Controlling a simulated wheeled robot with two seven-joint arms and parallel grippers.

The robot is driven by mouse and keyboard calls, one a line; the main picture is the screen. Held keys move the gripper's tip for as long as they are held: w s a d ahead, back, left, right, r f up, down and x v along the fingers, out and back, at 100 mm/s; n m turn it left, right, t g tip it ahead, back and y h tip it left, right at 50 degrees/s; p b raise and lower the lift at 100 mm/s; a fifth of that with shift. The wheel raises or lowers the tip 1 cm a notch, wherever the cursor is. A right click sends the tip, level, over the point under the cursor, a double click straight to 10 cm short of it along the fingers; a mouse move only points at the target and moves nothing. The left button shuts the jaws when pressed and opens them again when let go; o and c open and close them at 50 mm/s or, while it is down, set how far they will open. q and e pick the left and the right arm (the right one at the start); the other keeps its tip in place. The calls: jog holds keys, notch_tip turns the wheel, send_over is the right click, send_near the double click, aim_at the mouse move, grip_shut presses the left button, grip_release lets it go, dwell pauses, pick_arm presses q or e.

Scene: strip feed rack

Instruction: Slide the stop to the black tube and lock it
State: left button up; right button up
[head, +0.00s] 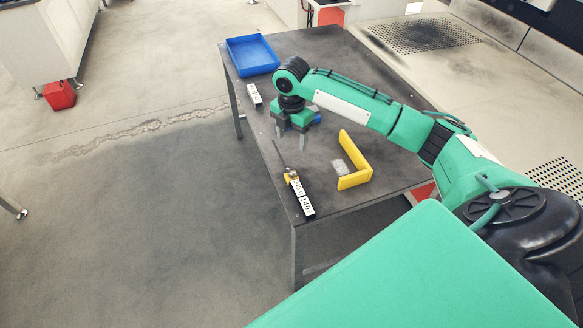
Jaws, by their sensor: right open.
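A strip with white, black-marked labels (302,198) lies near the table's left edge. A small yellow piece (290,176), which looks like the stop, sits at its far end. A thin dark rod (279,154) runs on from there toward the back; it may be the black tube, but it is too small to be sure. My right gripper (291,138) points down above the table, just beyond the yellow piece, open, with nothing seen between its fingers. Whether the stop is locked cannot be made out. My left gripper is out of view.
A yellow angled guard (357,178) stands right of the strip, with a small pale patch (340,167) beside it. A blue tray (252,55) is at the table's far left corner. A small white block (254,95) lies nearer. A blue item shows partly behind the gripper.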

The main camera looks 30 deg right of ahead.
send_over(291, 170)
notch_tip(291, 170, down, 7)
jog(key=shift+s+r+p, duration=0.15)
jog(key=shift+r+p, duration=0.05)
jog(key=shift+p, duration=0.1)
notch_tip(291, 170, down, 6)
jog(key=shift+f, duration=0.4)
pick_arm(q)
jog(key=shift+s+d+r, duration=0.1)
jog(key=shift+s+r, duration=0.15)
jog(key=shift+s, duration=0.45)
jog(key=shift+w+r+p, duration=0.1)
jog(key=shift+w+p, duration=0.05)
jog(key=shift+p, duration=0.15)
pick_arm(e)
jog(key=c, duration=1)
